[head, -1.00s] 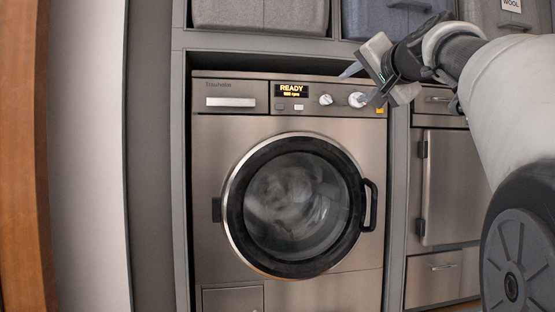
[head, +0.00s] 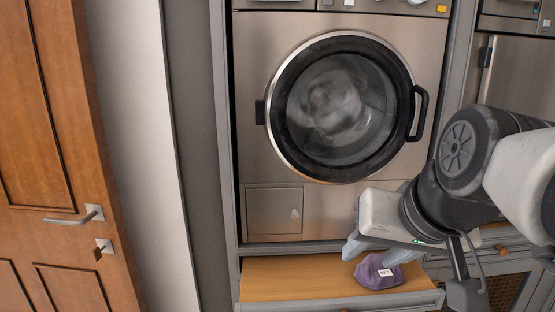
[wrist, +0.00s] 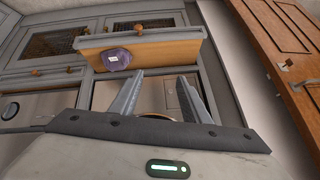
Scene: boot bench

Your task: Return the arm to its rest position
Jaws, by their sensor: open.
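My gripper (head: 378,250) is in the lower middle of the head view, in front of the washing machine and over the pulled-out wooden shelf. In the wrist view its two grey fingers (wrist: 160,78) stand well apart with nothing held between them. The forearm comes in from the right, bent downward. One finger partly overlaps a small purple pouch (head: 372,276) with a white label in the head view. In the wrist view the pouch (wrist: 116,60) lies on the shelf, outside the fingers.
The washing machine (head: 265,60) has its round door shut, with laundry blurred inside. The wooden shelf (head: 285,278) juts out below it. A wooden door (head: 50,130) with a metal handle is at left. Grey cabinets (wrist: 50,50) with mesh fronts show in the wrist view.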

